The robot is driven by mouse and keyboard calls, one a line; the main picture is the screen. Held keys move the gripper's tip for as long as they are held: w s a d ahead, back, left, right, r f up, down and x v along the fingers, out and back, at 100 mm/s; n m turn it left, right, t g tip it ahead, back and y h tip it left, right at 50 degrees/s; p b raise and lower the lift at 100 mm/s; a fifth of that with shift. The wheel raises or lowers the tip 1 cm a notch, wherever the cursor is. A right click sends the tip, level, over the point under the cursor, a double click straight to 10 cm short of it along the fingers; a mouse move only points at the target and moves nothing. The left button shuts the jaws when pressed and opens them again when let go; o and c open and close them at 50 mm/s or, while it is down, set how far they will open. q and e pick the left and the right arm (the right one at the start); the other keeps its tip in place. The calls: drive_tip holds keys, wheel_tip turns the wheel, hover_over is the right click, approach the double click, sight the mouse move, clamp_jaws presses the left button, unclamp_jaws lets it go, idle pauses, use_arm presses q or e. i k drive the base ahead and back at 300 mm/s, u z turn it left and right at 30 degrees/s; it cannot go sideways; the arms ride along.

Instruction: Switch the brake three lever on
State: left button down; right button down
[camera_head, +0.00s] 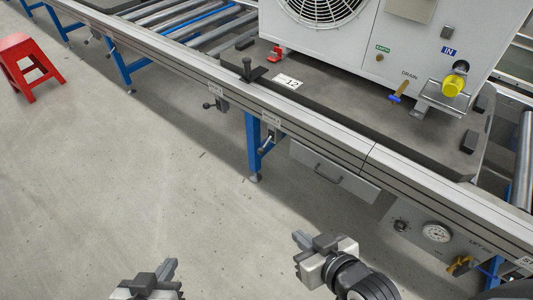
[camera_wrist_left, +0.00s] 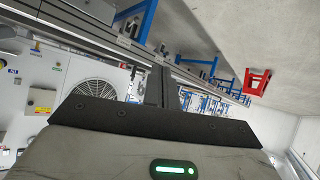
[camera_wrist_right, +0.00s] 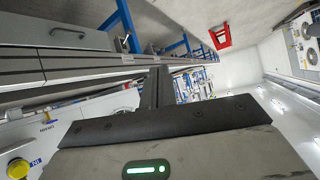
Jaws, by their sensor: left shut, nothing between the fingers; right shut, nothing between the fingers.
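Small dark brake levers hang under the front rail of the conveyor. One lever (camera_head: 265,146) is beside the blue leg, below a small label plate (camera_head: 271,122). Another lever (camera_head: 213,104) is further left below its own plate (camera_head: 215,88). The plates are too small to read, so I cannot tell which is brake three. My left gripper (camera_head: 168,268) is shut and empty at the bottom of the head view, over open floor. My right gripper (camera_head: 302,240) is shut and empty, below and to the right of the nearer lever. Neither touches a lever.
A white fan unit (camera_head: 345,55) stands on a dark pallet (camera_head: 330,108) on the conveyor. A red stool (camera_head: 28,62) stands far left. The floor before the conveyor is clear.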

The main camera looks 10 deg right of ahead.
sight(261, 151)
drive_tip(key=i, duration=1)
